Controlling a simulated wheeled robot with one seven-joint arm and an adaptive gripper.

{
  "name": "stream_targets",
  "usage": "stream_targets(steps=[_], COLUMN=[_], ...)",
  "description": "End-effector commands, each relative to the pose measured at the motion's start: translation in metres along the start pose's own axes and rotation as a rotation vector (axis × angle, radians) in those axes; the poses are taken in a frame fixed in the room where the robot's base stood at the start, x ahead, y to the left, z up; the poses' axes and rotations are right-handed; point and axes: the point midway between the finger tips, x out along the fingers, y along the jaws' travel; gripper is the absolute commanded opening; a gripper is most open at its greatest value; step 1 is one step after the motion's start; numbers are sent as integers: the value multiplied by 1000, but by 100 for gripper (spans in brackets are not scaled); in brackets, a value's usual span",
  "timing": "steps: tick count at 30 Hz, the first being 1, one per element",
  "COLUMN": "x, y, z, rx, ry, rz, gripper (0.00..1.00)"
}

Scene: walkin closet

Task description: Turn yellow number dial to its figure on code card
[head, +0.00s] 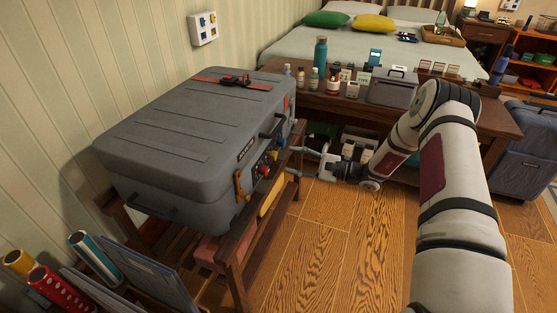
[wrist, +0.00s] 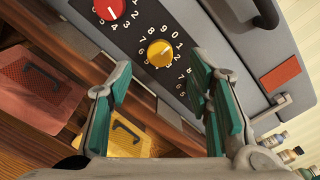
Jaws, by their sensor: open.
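The yellow number dial (wrist: 160,53) is on the grey case's front, ringed by white digits; it also shows small in the head view (head: 273,156). A pale mark shows on its face, but I cannot tell which digit it points to. My gripper (wrist: 161,68) is open, its teal-padded fingers apart on either side below the dial, with nothing between them. In the head view my gripper (head: 293,162) is beside the case front. A white panel (head: 203,28) with small coloured marks hangs on the wall; it may be the code card, and its figures are too small to read.
A red dial (wrist: 108,9) is close to the yellow one. The grey case (head: 190,125) lies on a wooden rack (head: 234,268). A desk (head: 490,118) with bottles stands behind; the floor (head: 340,250) is clear.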

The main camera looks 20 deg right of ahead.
Motion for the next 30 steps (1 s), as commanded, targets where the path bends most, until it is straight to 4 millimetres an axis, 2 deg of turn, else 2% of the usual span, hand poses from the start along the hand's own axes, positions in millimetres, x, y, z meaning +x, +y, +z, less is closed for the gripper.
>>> stream_targets(steps=[3, 9, 15, 22, 23, 28, 29, 30], x=[24, 49, 58, 59, 59, 59, 59, 59], y=[1, 0, 0, 0, 0, 0, 0, 0], z=[0, 0, 0, 0, 0, 0, 0, 0], rx=[-2, -2, -1, 0, 0, 0, 0, 0], ry=[-2, -1, 0, 0, 0, 0, 0, 0], rz=[2, 1, 1, 1, 1, 1, 1, 1], gripper=[46, 46, 46, 46, 44, 5, 0, 0])
